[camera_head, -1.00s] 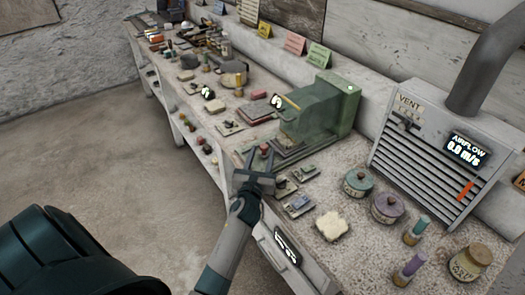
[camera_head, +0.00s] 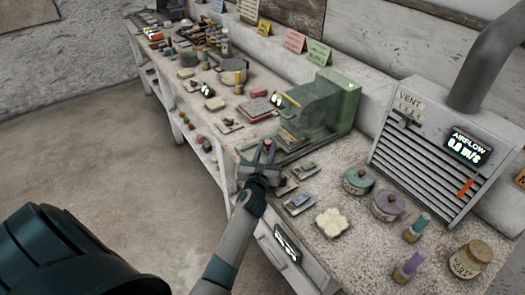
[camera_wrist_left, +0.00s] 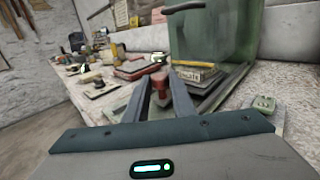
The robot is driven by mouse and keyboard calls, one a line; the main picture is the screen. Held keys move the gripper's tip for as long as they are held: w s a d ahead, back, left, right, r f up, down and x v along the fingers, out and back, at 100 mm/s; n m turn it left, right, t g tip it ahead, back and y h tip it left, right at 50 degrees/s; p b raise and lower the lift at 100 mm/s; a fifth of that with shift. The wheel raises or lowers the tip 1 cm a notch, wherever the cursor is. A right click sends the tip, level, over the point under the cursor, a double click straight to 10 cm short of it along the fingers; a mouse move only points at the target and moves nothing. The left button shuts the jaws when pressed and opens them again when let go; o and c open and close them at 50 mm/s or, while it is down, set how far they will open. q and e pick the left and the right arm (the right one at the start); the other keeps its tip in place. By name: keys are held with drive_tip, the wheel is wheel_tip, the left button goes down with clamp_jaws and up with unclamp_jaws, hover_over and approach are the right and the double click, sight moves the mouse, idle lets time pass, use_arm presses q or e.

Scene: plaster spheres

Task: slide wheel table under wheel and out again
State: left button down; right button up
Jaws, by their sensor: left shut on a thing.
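The green machine (camera_head: 335,105) stands on the bench with a green translucent hood, and it also fills the top right of the left wrist view (camera_wrist_left: 230,35). I take its low flat slide at the front (camera_head: 290,143) for the wheel table. A red knob (camera_head: 267,142) stands at its near left end. My left gripper (camera_head: 266,153) is shut on the red knob, which shows between the fingertips in the left wrist view (camera_wrist_left: 159,80). I cannot make out the wheel behind the hood. My right gripper is not in view.
Small metal parts (camera_head: 299,202) lie right of my left gripper. A pale scalloped block (camera_head: 334,222), lidded pots (camera_head: 388,205) and a vent box (camera_head: 430,145) stand further right. Red and grey slabs (camera_head: 254,107) lie beyond the machine. Open floor lies left of the bench.

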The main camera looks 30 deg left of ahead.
use_arm(q)
drive_tip(key=shift+w+d, duration=0.25)
drive_tip(key=shift+w, duration=0.35)
drive_tip(key=shift+w+d, duration=0.25)
drive_tip(key=shift+w, duration=0.35)
drive_tip(key=c, duration=1.5)
unclamp_jaws()
drive_tip(key=shift+c, duration=0.2)
drive_tip(key=shift+s, duration=0.15)
